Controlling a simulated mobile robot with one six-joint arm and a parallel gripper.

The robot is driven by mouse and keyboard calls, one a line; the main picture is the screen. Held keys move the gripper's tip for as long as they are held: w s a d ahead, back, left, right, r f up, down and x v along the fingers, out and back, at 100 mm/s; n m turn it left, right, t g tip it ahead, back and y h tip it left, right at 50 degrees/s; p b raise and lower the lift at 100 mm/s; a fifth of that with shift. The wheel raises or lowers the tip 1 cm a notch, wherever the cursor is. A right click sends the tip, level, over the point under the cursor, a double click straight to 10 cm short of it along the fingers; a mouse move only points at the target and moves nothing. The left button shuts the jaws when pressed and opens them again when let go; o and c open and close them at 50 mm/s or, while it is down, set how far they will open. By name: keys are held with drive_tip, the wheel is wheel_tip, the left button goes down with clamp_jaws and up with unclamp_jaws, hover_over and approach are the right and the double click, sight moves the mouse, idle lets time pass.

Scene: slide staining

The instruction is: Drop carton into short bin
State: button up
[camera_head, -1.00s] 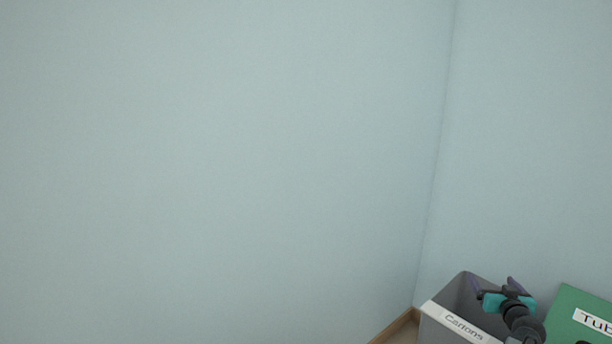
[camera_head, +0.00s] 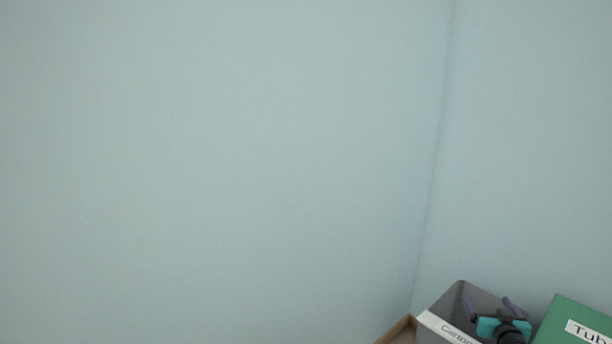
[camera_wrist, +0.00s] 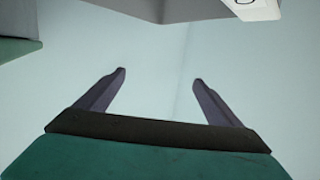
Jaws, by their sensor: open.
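A grey bin with a white label reading "Cartons" (camera_head: 447,330) stands at the bottom right of the head view, cut off by the lower edge. My gripper (camera_head: 487,299) is over the bin's opening in that picture, its purple fingers spread apart. How deep it sits relative to the rim is hard to tell. In the wrist view my gripper (camera_wrist: 158,76) is open, with nothing between the fingers. No carton shows in either view, and the bin's floor is hidden.
A green bin (camera_head: 548,330) with a label starting "Tub" stands right of the grey bin. Pale blue walls (camera_head: 220,170) meet in a corner behind. A strip of brown edging (camera_head: 397,330) shows left of the grey bin.

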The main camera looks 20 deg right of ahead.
drive_tip(key=shift+s+a+r+p, duration=0.2)
drive_tip(key=shift+s+a+p, duration=0.15)
drive_tip(key=shift+p, duration=0.8)
drive_tip(key=p, duration=0.3)
drive_tip(key=a+p, duration=0.1)
drive_tip(key=p, duration=0.2)
drive_tip(key=shift+s+a+r, duration=0.1)
drive_tip(key=shift+s+a, duration=0.15)
drive_tip(key=shift+s, duration=0.15)
drive_tip(key=shift+s+a+p, duration=0.25)
drive_tip(key=shift+a+p, duration=0.05)
drive_tip(key=shift+p, duration=0.6)
